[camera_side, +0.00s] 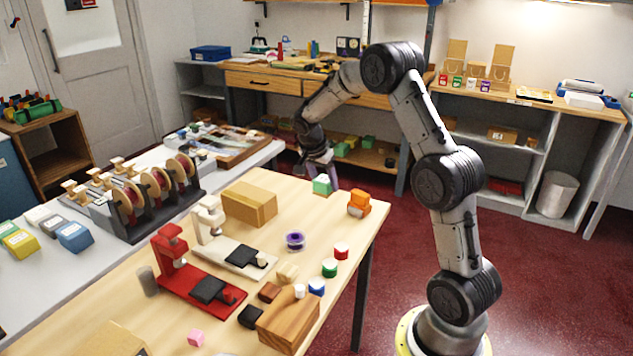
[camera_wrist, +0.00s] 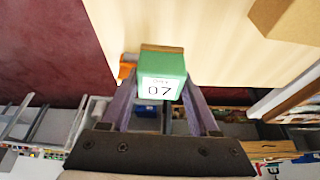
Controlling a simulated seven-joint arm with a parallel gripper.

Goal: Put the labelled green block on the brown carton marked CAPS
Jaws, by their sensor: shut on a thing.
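The green block (camera_side: 322,185) is at the far edge of the wooden table in the side view. In the wrist view the block (camera_wrist: 161,75) shows a white label reading 07. My gripper (camera_side: 321,174) is shut on it, one finger on each side. I cannot tell whether the block touches the table. A brown carton (camera_side: 250,203) stands on the table left of the gripper; part of a carton (camera_wrist: 285,14) shows in the wrist view. Another brown carton (camera_side: 115,341) is cut off at the lower left. No CAPS marking is readable on either.
An orange object (camera_side: 359,203) stands just right of the block. A white press (camera_side: 209,218), a red press (camera_side: 172,256), a purple ring (camera_side: 295,241) and several small coloured pots and blocks stand nearer the front. The tabletop between block and nearer carton is clear.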

